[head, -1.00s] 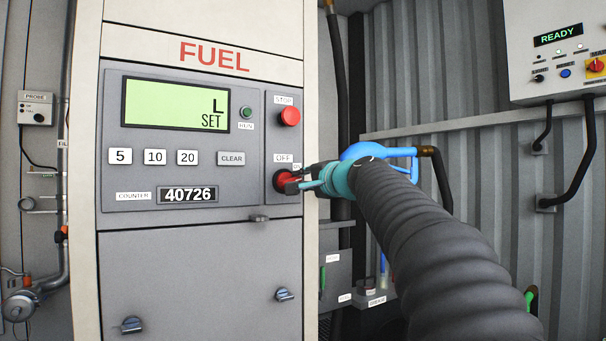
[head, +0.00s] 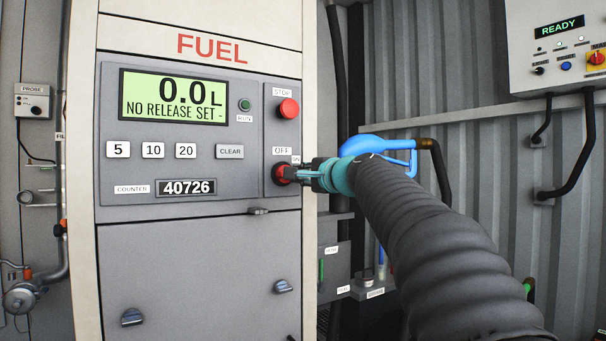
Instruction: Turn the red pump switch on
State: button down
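The red pump switch (head: 280,173) is a rotary knob low on the right strip of the fuel pump panel. An OFF label sits above it and a smaller ON label to its upper right. My gripper (head: 290,173) reaches in from the right, with its fingers at the knob and partly covering it. The fingers appear closed around the knob's handle, but the contact is small in the picture. The pump display (head: 173,97) is lit green and reads 0.0 L and NO RELEASE SET.
A red STOP button (head: 288,108) sits above the switch. The 5, 10, 20 and CLEAR buttons (head: 230,151) are to the left. A blue fuel nozzle (head: 375,145) hangs behind my wrist. A wall control box (head: 555,50) reading READY is at upper right.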

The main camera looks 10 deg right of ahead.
jog(key=c, duration=1.2)
grip_release()
jog(key=shift+a+r, duration=0.15)
jog(key=shift+a, duration=0.15)
jog(key=shift+o, duration=0.2)
jog(key=shift+d, duration=0.15)
jog(key=v, duration=1.2)
